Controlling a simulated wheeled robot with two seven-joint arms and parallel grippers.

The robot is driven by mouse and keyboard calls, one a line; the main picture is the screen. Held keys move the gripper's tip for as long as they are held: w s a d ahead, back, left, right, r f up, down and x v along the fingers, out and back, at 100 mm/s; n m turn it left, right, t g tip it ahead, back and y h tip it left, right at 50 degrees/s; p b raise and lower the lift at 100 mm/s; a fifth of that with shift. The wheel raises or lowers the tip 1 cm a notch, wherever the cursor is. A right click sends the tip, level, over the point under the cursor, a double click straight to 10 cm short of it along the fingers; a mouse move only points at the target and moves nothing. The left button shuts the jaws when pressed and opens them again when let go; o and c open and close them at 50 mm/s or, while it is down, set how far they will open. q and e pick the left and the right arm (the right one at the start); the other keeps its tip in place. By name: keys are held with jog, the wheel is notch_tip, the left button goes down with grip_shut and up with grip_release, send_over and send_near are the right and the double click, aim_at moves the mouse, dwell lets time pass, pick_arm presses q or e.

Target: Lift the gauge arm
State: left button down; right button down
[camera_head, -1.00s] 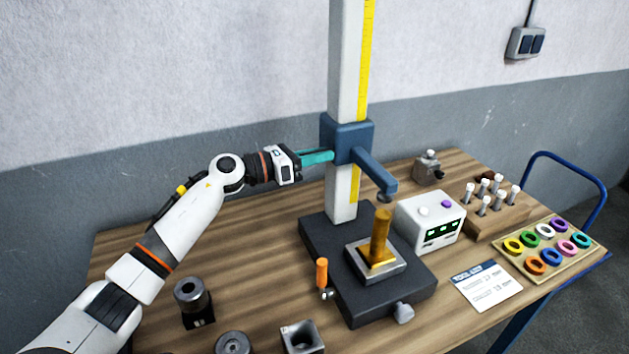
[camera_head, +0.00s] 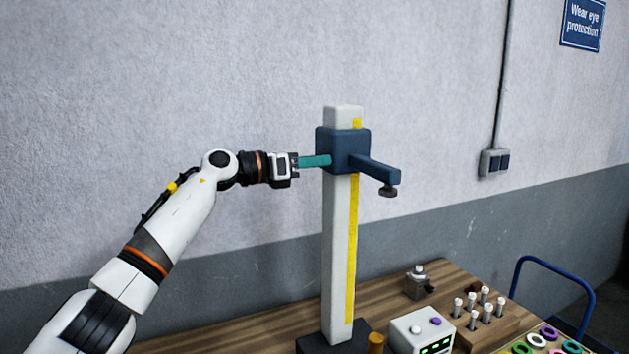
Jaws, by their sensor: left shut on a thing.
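The gauge arm is a dark blue block (camera_head: 343,150) around a white upright column (camera_head: 338,255) with a yellow scale strip (camera_head: 352,250). Its blue bar (camera_head: 376,169) points right and toward me, with a dark round tip (camera_head: 388,191) under its end. The block sits near the column's top. A teal handle (camera_head: 314,161) sticks out of its left side. My left gripper (camera_head: 297,166) is shut on the handle's outer end. A brass part (camera_head: 376,343) shows only its top at the bottom edge, well below the bar. My right gripper is not in view.
On the wooden table (camera_head: 265,335) stand a white box with green displays (camera_head: 420,330), a small grey device (camera_head: 417,282), a wooden block with several white-topped pins (camera_head: 490,320) and a tray of coloured rings. Open wall surrounds the column top.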

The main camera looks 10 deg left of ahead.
aim_at(330, 145)
pick_arm(q)
notch_tip(330, 145, up, 2)
jog(key=shift+r+p, duration=0.25)
jog(key=shift+p, duration=0.05)
jog(key=shift+r, duration=0.3)
jog(key=shift+a, duration=0.1)
jog(key=c, duration=1.3)
grip_release()
jog(key=shift+f, duration=0.15)
jog(key=shift+s+a+f, duration=0.1)
jog(key=shift+a+f, duration=0.05)
jog(key=b+v, duration=0.6)
jog(key=v, duration=0.5)
jog(key=shift+s+a+r, duration=0.15)
jog(key=shift+s+r, duration=0.05)
jog(key=shift+s, duration=0.05)
